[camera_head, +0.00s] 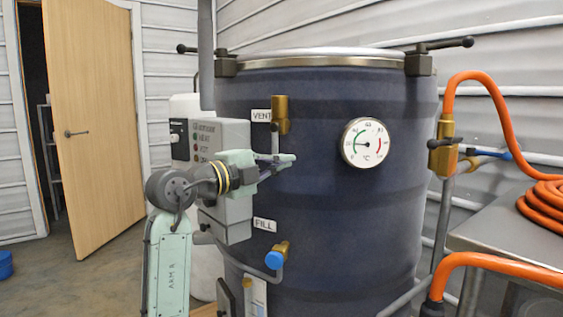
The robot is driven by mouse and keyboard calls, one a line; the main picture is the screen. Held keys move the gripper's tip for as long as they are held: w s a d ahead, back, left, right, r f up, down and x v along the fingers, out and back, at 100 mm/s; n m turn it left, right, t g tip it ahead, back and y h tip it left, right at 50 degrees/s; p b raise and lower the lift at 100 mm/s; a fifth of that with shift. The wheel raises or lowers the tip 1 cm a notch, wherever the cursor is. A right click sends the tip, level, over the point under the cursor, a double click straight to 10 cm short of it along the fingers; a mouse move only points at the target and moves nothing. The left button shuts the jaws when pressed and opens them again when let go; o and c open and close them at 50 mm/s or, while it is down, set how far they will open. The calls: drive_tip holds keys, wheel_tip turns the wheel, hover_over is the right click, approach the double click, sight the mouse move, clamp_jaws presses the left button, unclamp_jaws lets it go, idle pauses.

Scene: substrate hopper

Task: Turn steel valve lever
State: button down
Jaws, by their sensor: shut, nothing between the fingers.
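A brass valve (281,113) beside the VENT label is on the front of the dark blue drum (320,220). A short grey steel lever (275,141) seems to hang down from this valve. My gripper (287,160) is just below the valve, pointing right, with its fingers shut and empty. Its fingertips are close to the lever's lower end. I cannot tell whether they touch it. A lower brass valve with a round blue handle end (275,260) is under the FILL label (265,225).
A grey control box (222,140) stands behind my arm. A round dial gauge (365,143) is right of the valve. At the right are another brass valve (444,150), orange hoses (505,110) and a metal table (490,230). A wooden door (95,110) stands open at the left.

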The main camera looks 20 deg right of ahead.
idle(0.4)
drive_tip(key=s+d, duration=0.2)
drive_tip(key=d, duration=0.1)
drive_tip(key=b+v, duration=0.1)
drive_tip(key=v, duration=0.8)
drive_tip(key=shift+r, duration=0.25)
drive_tip(key=shift+a, duration=0.15)
idle(0.8)
